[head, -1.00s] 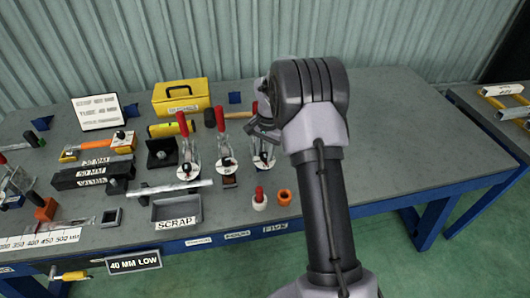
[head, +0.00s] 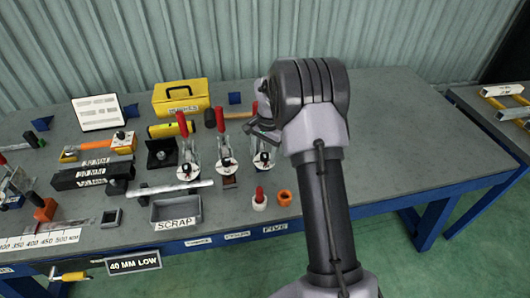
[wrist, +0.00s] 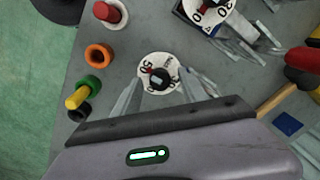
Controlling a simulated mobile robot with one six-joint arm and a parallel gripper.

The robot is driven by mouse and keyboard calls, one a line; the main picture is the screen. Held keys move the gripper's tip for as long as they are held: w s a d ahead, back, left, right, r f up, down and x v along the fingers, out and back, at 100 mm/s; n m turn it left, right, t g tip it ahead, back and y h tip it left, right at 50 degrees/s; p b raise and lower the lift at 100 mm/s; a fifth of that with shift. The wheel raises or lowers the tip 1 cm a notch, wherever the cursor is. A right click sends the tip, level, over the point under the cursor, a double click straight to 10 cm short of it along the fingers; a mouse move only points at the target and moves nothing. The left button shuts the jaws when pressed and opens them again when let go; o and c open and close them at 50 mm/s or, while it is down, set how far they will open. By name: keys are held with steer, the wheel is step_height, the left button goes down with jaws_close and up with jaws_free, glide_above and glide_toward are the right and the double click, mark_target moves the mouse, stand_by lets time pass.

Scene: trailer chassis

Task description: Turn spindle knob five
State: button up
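In the wrist view a white round dial (wrist: 172,63) with printed numbers and a dark centre knob (wrist: 158,76) lies between my fingers. My gripper (wrist: 160,80) is open, with one finger on each side of the knob; whether they touch it I cannot tell. In the head view the rightmost of three dials (head: 263,169) stands behind the edge label FIVE (head: 275,228), partly hidden by my arm. My gripper (head: 263,125) is mostly hidden there behind my wrist.
Two more dials with red-handled clamps (head: 225,163) stand to the left. A red-topped white piece (head: 259,200) and an orange ring (head: 284,198) sit in front. A grey SCRAP tray (head: 176,210) is at front left. The table's right side (head: 430,145) is clear.

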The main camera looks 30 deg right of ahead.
mark_target(268, 157)
steer(key=shift+r, duration=0.1)
step_height(268, 157, up, 17)
steer(key=s+p, duration=0.1)
steer(key=p, duration=0.4)
steer(key=shift+d, duration=0.3)
steer(key=shift+s+r, duration=0.1)
steer(key=s+a+r+n+t+b, duration=0.35)
steer(key=s+a+r, duration=0.55)
steer(key=s+a, duration=0.45)
steer(key=s+a+f+n+b, duration=0.1)
steer(key=s+a, duration=0.3)
steer(key=s, duration=0.4)
steer(key=s+a+f+n+t+y+b, duration=0.1)
steer(key=s+a+f+n+b, duration=0.1)
steer(key=s, duration=0.6)
steer(key=shift+a+f+n+y, duration=0.3)
steer(key=shift+a+f+n, duration=0.45)
steer(key=shift+a+f, duration=0.2)
